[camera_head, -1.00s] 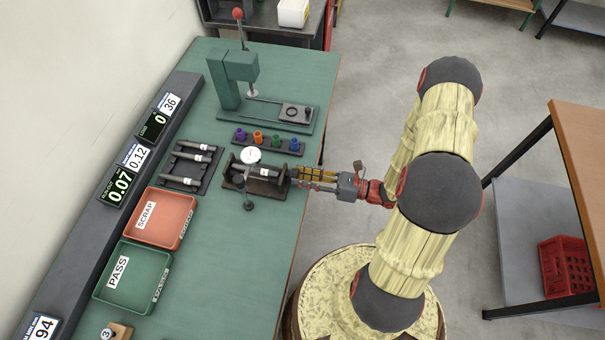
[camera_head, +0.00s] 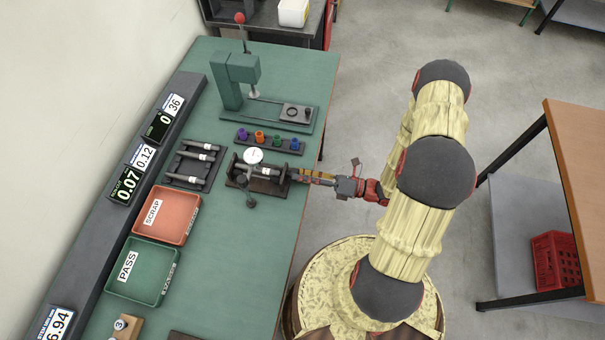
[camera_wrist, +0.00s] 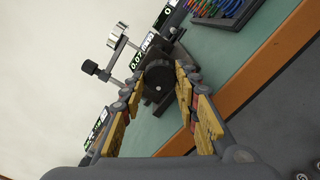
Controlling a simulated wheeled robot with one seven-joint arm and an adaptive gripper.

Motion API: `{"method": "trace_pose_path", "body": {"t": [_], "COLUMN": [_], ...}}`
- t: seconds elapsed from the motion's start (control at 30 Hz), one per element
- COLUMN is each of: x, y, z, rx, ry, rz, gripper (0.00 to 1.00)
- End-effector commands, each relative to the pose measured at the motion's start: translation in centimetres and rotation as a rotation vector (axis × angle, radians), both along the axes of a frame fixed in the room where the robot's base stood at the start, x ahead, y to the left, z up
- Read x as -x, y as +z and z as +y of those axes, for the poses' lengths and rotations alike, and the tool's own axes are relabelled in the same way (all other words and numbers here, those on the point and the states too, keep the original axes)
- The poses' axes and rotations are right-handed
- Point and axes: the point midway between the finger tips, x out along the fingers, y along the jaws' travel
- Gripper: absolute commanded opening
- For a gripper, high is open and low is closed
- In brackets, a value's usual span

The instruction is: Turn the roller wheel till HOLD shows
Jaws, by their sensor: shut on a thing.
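The test fixture (camera_head: 270,183) stands near the bench's right edge, with a round white dial gauge (camera_head: 253,156) above it and a shaft lying across it. The roller wheel (camera_wrist: 157,78) is a dark disc at the fixture's end, in the middle of the wrist view. My gripper (camera_wrist: 158,84) has its yellow-padded fingers on both sides of the wheel and is shut on it. In the head view my gripper (camera_head: 298,174) reaches in from the right. The run-out display (camera_head: 125,187) reads 0.07 in green; its small line is too small to read, and I cannot make out HOLD.
A rack of shafts (camera_head: 173,179) lies left of the fixture. A red SCRAP tray (camera_head: 188,232) and a green PASS tray (camera_head: 158,291) stand lower left. A strip of coloured collars (camera_head: 268,147) and a green press (camera_head: 229,93) stand behind the fixture.

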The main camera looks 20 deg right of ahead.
Motion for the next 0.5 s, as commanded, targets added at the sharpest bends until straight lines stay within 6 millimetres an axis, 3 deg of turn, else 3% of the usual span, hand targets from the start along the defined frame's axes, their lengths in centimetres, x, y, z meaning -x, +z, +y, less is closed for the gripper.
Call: {"method": "trace_pose_path", "body": {"t": [0.5], "x": [-0.07], "y": [0.14], "z": [-0.07], "rx": [-0.15], "ry": [-0.002], "rz": [0.209], "gripper": [0.06]}}
